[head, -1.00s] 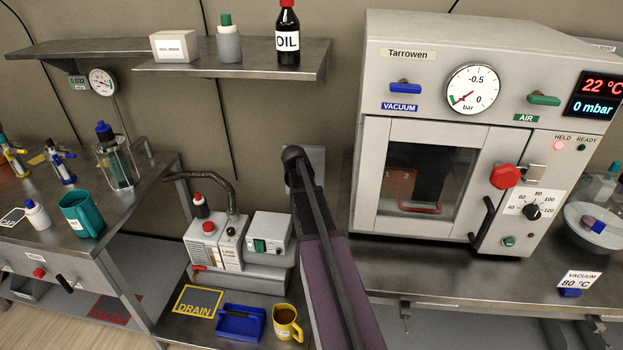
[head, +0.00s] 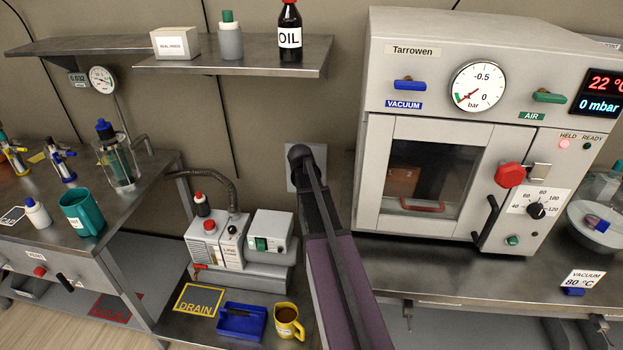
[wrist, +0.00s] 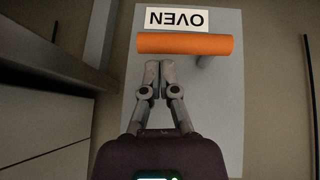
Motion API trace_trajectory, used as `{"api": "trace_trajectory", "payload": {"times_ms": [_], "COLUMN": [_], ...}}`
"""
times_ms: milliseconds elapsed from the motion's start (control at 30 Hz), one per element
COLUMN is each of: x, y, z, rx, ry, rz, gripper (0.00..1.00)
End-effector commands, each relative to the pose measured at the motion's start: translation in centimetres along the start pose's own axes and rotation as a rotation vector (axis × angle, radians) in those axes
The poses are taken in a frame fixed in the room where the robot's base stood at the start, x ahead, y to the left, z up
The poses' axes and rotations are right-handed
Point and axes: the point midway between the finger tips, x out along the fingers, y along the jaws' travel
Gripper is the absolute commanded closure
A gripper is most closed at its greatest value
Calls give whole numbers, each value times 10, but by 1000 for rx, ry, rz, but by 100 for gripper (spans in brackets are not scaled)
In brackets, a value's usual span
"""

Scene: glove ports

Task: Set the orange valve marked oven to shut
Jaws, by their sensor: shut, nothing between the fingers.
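The orange valve handle (wrist: 184,44) shows in the wrist view as a bar lying across a grey wall plate, beside a white label reading OVEN (wrist: 177,20), which appears upside down. My gripper (wrist: 159,66) is shut and empty. Its fingertips lie just below the left half of the handle in the picture; I cannot tell whether they touch it. In the head view my arm covers the valve, and only part of the grey plate (head: 320,158) shows around my arm's end. The fingertips are hidden there.
The oven cabinet (head: 377,190) stands to the right of my arm. A shelf (head: 110,47) with an oil bottle (head: 289,35) is at upper left. A pump (head: 219,240), a blue tray (head: 242,322) and a yellow mug (head: 287,322) are low to the left.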

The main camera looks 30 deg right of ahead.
Motion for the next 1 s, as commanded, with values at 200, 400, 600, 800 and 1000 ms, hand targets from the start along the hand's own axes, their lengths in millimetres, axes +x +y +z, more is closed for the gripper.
{"api": "trace_trajectory", "payload": {"times_ms": [200,400,600,800,1000], "x": [-12,-24,-42,-62,-81], "y": [2,5,7,8,9], "z": [-11,-23,-26,-26,-26], "rx": [0,2,2,1,1], "ry": [0,0,0,0,0], "rz": [0,1,1,1,0], "gripper": [100,100,100,100,100]}}
